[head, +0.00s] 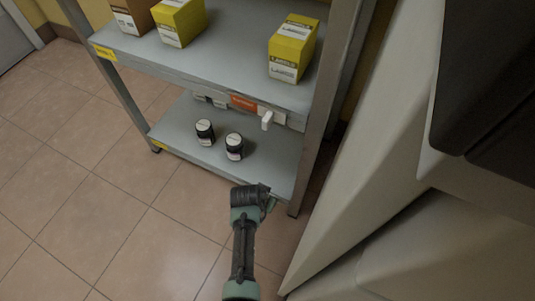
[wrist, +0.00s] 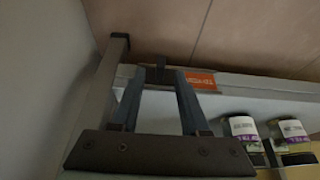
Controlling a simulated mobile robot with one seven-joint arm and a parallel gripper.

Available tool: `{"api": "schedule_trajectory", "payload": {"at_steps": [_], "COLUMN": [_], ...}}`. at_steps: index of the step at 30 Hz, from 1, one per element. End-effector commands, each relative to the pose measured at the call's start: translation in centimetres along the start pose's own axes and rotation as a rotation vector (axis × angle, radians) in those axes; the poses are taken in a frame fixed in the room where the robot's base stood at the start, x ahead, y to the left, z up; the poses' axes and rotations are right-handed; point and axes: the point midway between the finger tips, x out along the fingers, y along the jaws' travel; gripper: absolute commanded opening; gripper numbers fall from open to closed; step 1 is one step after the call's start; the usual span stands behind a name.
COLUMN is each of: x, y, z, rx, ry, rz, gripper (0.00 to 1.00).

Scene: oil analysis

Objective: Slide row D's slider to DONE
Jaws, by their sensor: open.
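My gripper (head: 262,190) is at the right front corner of the lower shelf (head: 190,122) in the head view. In the wrist view my gripper (wrist: 158,100) is open, its two fingers apart and empty. Between and beyond the fingertips a small dark tab (wrist: 160,68) stands at the shelf edge, possibly the slider; I cannot tell whether the fingers touch it. An orange label (wrist: 201,81) with unreadable lettering lies right of the tab. In the head view a white knob (head: 267,120) sits beside another orange label (head: 243,102) under the upper shelf. No row letter is readable.
Yellow boxes (head: 293,48) stand on the upper shelf. A shelf post (wrist: 105,85) is close left of my fingers. Tiled floor (head: 110,215) is open at left.

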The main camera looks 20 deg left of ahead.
Motion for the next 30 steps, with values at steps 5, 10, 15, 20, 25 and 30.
{"api": "schedule_trajectory", "payload": {"at_steps": [5,10,15,20,25,30], "x": [1.13,1.23,1.31,1.35,1.38,1.40], "y": [0.00,0.01,0.01,0.01,0.01,0.02], "z": [0.16,0.21,0.25,0.28,0.29,0.29], "rx": [0.000,0.000,0.000,0.000,0.000,0.000], "ry": [0.000,0.000,0.000,0.000,0.000,0.000], "rz": [0.000,0.000,0.000,0.000,0.000,0.000], "gripper": [0.45,0.45,0.29,0.00,0.00,0.00]}}
